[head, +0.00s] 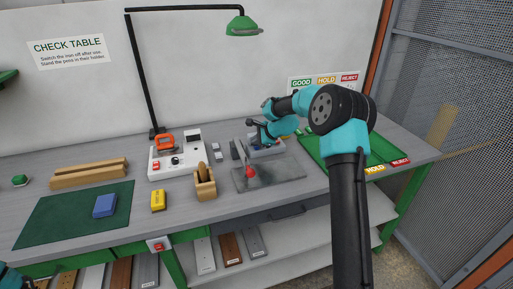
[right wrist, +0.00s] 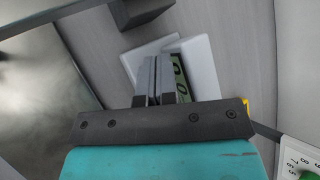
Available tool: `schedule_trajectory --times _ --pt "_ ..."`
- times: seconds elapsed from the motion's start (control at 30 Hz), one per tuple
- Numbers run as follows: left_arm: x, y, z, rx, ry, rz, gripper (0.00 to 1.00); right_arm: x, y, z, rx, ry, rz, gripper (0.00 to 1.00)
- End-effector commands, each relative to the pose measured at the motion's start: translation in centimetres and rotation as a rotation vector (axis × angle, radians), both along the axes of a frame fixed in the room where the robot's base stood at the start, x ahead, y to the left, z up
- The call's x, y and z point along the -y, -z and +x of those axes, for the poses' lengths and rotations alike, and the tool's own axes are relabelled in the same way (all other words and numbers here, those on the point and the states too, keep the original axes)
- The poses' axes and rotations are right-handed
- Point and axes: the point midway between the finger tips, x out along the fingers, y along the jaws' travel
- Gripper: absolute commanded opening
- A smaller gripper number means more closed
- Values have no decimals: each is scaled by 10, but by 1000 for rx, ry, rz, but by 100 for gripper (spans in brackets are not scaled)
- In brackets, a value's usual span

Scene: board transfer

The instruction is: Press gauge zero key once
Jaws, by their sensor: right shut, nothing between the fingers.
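The gauge is a pale block (right wrist: 203,68) with a dark-digit display (right wrist: 181,72), partly covered by my fingers in the right wrist view. In the head view the pale gauge (head: 268,152) sits at the back of the grey plate, partly behind my right wrist. My right gripper (right wrist: 157,62) is shut and empty, its fingertips over the gauge beside the display. It also shows in the head view (head: 251,138). Whether the fingertips touch the gauge I cannot tell. The zero key cannot be made out. Only a bit of my left arm shows at the lower left corner.
A grey plate (head: 285,171) with a red-topped item (head: 250,170) lies in front. A green mat (head: 65,222) carries a blue block (head: 104,205).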

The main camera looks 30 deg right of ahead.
Motion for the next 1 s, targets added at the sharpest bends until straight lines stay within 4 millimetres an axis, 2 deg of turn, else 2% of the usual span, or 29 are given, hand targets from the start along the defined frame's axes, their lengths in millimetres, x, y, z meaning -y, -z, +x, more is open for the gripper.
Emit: schedule_trajectory --times 0.13,0.57,1.0 --pt "0 0 0 0 0 0 57 0 -7 0 1 1 0 0" --pt "0 0 0 0 0 0 57 0 -10 0 2 1 0 0" --pt "0 0 0 0 0 0 57 0 -43 0 3 1 -1 0"
